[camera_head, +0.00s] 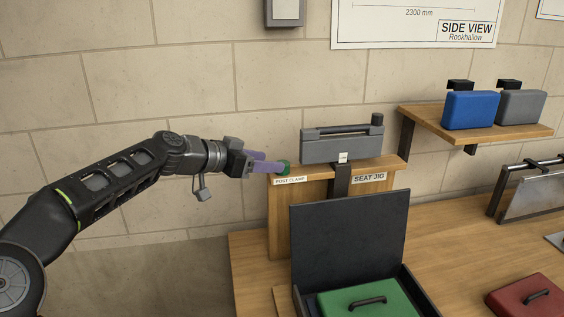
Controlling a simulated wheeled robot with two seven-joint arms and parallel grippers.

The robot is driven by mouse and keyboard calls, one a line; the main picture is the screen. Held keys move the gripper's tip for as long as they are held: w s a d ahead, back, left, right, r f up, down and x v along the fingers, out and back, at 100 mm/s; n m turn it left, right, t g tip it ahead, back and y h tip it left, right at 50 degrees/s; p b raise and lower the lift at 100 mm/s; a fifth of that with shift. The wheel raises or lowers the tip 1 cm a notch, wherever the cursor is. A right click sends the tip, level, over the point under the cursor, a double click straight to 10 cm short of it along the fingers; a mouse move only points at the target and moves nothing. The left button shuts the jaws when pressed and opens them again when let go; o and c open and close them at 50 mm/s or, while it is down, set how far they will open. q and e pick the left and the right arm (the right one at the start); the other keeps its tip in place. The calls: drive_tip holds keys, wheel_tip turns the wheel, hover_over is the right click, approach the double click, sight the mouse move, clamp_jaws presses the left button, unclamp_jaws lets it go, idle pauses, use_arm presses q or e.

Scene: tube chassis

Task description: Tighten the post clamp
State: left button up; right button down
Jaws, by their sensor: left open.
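The post clamp shows as a green knob (285,167) at the left end of the wooden jig stand, just above a white "POST CLAMP" label (290,180). My left gripper (273,162) has purple fingers and comes in from the left. Its fingers are open, with the tips right at the knob and partly covering it. I cannot tell whether they touch it. A grey clamp-like block (335,148) with a dark rod and a black end knob sits on top of the stand. The stand (280,225) also carries a "SEAT JIG" label. My right gripper is not in view.
An open black case (346,235) with a green handled lid (368,299) stands in front of the stand. A shelf (425,119) at right holds blue and grey cases. A red case (526,297) and a metal frame are on the bench.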

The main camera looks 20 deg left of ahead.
sight(284, 162)
use_arm(q)
drive_tip(key=p+x, duration=0.2)
drive_tip(key=x, duration=0.2)
drive_tip(key=shift+w+d, duration=0.2)
drive_tip(key=shift+w, duration=0.15)
drive_tip(key=shift+w+d+f, duration=0.2)
drive_tip(key=shift+w+f, duration=0.2)
drive_tip(key=shift+w, duration=0.05)
drive_tip(key=shift+c, duration=0.2)
clamp_jaws()
